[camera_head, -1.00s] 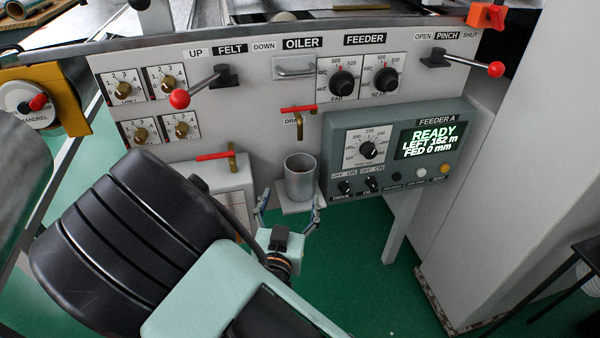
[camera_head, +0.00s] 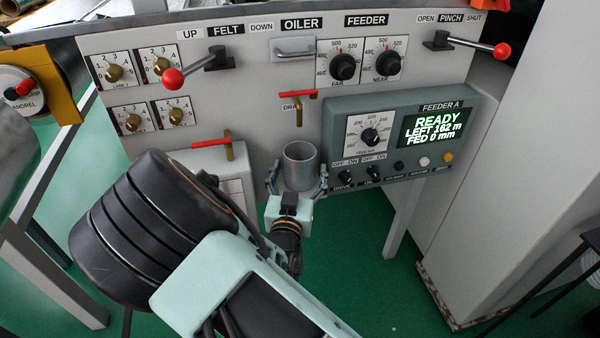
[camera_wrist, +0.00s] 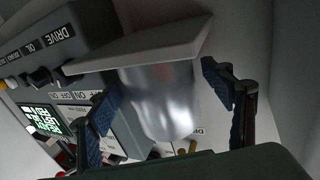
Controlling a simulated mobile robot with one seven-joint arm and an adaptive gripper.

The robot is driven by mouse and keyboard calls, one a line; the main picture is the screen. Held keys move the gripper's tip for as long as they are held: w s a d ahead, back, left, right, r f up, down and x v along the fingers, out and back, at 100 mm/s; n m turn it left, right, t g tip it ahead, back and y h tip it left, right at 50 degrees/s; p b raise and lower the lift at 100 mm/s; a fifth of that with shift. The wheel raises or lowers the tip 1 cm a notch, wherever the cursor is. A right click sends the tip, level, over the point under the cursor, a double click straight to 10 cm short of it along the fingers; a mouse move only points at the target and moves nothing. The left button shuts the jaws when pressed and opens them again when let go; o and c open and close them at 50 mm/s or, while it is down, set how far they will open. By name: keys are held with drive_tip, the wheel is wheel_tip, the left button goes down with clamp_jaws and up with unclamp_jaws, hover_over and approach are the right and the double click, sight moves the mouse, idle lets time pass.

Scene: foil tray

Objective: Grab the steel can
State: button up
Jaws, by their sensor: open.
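The steel can (camera_head: 299,167) is a grey, open-topped metal cylinder standing upright on a small shelf below the drain tap. It also shows in the wrist view (camera_wrist: 160,100), where the picture is turned over and the shelf (camera_wrist: 150,46) lies above it. My gripper (camera_head: 297,186) is open, with one finger on each side of the can's lower part. In the wrist view the blue-padded fingers of my gripper (camera_wrist: 168,108) flank the can. A gap shows at the right finger; contact at the left one cannot be told. The shelf is mostly hidden in the head view.
A red-handled drain tap (camera_head: 298,96) hangs just above the can. The feeder box (camera_head: 408,110) with knobs and a lit display is close at its right. A second red-handled tap (camera_head: 228,146) on a pale box stands at its left. Green floor is open below.

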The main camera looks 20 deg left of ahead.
drive_tip(key=shift+w, duration=0.55)
drive_tip(key=c, duration=1.5)
drive_tip(key=shift+r, duration=0.1)
drive_tip(key=shift+c, duration=1)
drive_tip(key=shift+r, duration=0.1)
